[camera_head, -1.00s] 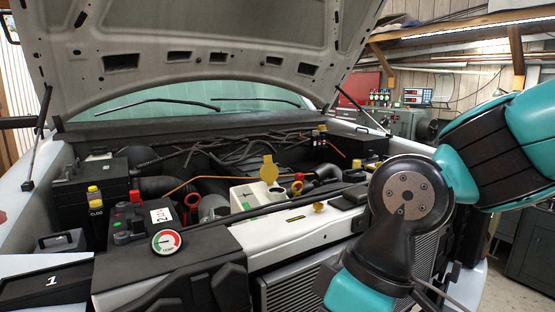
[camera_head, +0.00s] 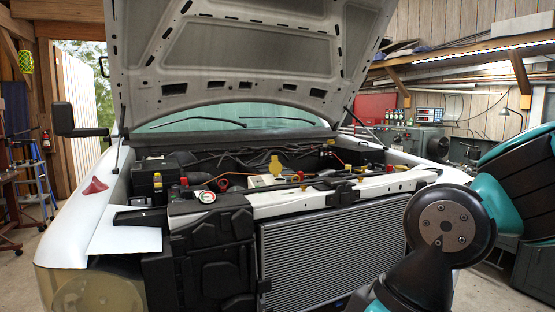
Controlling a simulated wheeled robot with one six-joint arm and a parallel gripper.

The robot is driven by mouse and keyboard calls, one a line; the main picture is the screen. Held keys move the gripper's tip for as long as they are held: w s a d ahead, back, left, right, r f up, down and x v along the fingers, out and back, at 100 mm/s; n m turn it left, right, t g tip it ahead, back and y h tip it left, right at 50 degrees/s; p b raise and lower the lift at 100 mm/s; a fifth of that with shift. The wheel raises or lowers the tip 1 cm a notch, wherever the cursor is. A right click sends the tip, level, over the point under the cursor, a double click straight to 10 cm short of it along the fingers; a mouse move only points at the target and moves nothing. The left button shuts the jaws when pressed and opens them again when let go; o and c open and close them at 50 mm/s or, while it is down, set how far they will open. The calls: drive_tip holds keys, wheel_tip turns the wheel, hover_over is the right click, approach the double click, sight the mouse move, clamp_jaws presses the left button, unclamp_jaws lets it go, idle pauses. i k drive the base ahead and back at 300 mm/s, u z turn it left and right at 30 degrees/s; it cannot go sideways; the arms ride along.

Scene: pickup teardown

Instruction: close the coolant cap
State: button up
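The coolant cap (camera_head: 276,164) is yellow and stands upright, hinged open, above the white coolant tank (camera_head: 257,181) in the middle of the engine bay. The tank's lower part is hidden behind the front crossmember. Part of my arm shows at the lower right, in front of the radiator's right end. My gripper is out of the frame, so its state and anything in it are hidden.
The truck's hood (camera_head: 245,45) is raised on struts over the bay. The radiator (camera_head: 335,245) and front crossmember (camera_head: 385,185) stand between me and the tank. A round gauge (camera_head: 207,196) sits left of it. A workbench with machines is at the right.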

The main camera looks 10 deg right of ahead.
sight(275, 168)
drive_tip(key=z, duration=0.85)
drive_tip(key=i, duration=1.55)
drive_tip(key=u, duration=0.85)
